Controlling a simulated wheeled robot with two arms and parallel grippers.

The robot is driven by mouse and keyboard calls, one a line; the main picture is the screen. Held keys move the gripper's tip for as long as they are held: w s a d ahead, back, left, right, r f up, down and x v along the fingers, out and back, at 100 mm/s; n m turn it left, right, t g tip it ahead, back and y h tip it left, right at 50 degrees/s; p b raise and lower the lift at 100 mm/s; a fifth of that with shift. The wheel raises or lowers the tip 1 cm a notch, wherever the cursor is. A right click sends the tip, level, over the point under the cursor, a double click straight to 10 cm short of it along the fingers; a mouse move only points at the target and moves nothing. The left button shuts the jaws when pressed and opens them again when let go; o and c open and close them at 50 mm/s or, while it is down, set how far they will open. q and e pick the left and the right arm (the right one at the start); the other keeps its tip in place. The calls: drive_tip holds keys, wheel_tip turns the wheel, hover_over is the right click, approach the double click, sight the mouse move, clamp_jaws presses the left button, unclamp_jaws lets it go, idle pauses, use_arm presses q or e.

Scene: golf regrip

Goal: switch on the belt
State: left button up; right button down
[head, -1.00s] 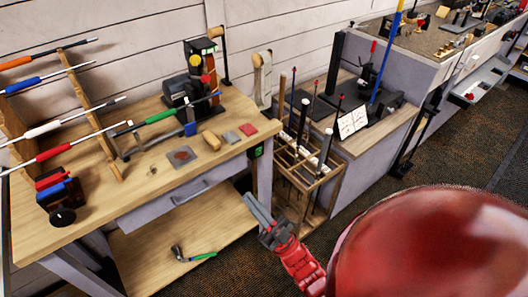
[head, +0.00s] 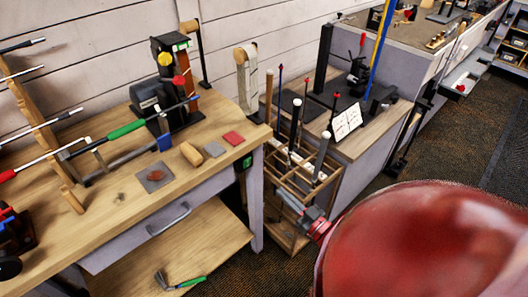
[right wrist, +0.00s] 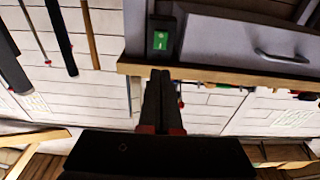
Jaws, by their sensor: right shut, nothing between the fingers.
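The belt machine (head: 150,97) stands on the wooden workbench, with a tall belt part beside its dark motor. A green switch in a dark box (head: 247,162) is on the bench's right end, under the top. The switch also shows close up in the right wrist view (right wrist: 160,41), on the grey side next to the drawer. My right gripper (head: 284,198) is shut and empty, in front of the club rack and to the right of the switch. In the right wrist view its fingers (right wrist: 158,80) point toward the switch, apparently without touching it. My left gripper is out of view.
A wooden rack (head: 285,240) with several upright clubs stands right of the bench, close to my right gripper. The bench edge and drawer handle (head: 169,219) are nearby. A green-handled hammer (head: 182,282) lies on the lower shelf.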

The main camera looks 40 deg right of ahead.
sight(248, 161)
drive_tip(key=w, duration=0.4)
drive_tip(key=w+r, duration=0.1)
drive_tip(key=w, duration=0.4)
drive_tip(key=w+a, duration=0.1)
drive_tip(key=w, duration=0.3)
drive_tip(key=shift+w+r, duration=0.25)
drive_tip(key=shift+r, duration=0.1)
drive_tip(key=shift+p, duration=0.3)
